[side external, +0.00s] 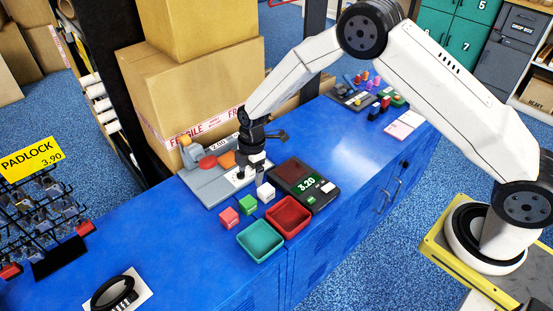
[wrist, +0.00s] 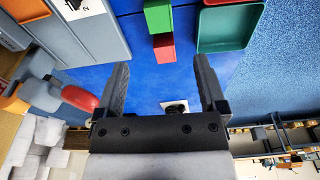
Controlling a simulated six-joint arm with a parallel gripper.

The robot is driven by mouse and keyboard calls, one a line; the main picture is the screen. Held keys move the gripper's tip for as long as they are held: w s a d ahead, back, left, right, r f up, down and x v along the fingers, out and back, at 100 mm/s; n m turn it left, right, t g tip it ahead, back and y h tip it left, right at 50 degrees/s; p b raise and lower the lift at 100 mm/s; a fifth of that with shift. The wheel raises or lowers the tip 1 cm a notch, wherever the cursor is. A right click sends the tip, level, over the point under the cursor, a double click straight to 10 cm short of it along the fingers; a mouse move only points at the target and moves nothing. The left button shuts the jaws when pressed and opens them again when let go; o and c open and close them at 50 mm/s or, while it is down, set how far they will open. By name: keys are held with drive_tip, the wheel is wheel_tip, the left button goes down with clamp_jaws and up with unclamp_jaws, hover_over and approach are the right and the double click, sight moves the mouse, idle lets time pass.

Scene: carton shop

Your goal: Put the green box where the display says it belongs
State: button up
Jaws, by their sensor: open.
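The green box (side external: 247,204) sits on the blue counter between a pink-red box (side external: 229,217) and a white box (side external: 265,192). In the wrist view the green box (wrist: 158,15) is at the top edge, beside the red box (wrist: 164,47). A teal tray (side external: 260,253) and a red tray (side external: 307,216) stand in front of the boxes. A dark device with a lit green display (side external: 307,184), seeming to read 3.20, is behind the red tray. My gripper (side external: 252,178) is open and empty above the counter, near the white box; its jaws (wrist: 162,76) show in the wrist view.
A grey stand (side external: 205,188) with red and orange pieces is left of my gripper. Large cartons (side external: 190,90) stand behind it. A padlock rack (side external: 45,215) and a black ring on a card (side external: 113,294) are at the left. Small coloured pieces lie at the far right end.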

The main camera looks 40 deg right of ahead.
drive_tip(key=s+d+r+m+t, duration=0.1)
drive_tip(key=s+d+r+m, duration=0.7)
drive_tip(key=r, duration=0.3)
drive_tip(key=s+d+r+m, duration=0.2)
drive_tip(key=s+m, duration=0.2)
drive_tip(key=s, duration=0.3)
drive_tip(key=s+d+r+m+t+h, duration=0.1)
drive_tip(key=s+r+m, duration=0.1)
drive_tip(key=s+m, duration=0.3)
drive_tip(key=shift+s+d+r+m+t, duration=0.3)
drive_tip(key=shift+s+d, duration=0.1)
drive_tip(key=shift+s, duration=0.85)
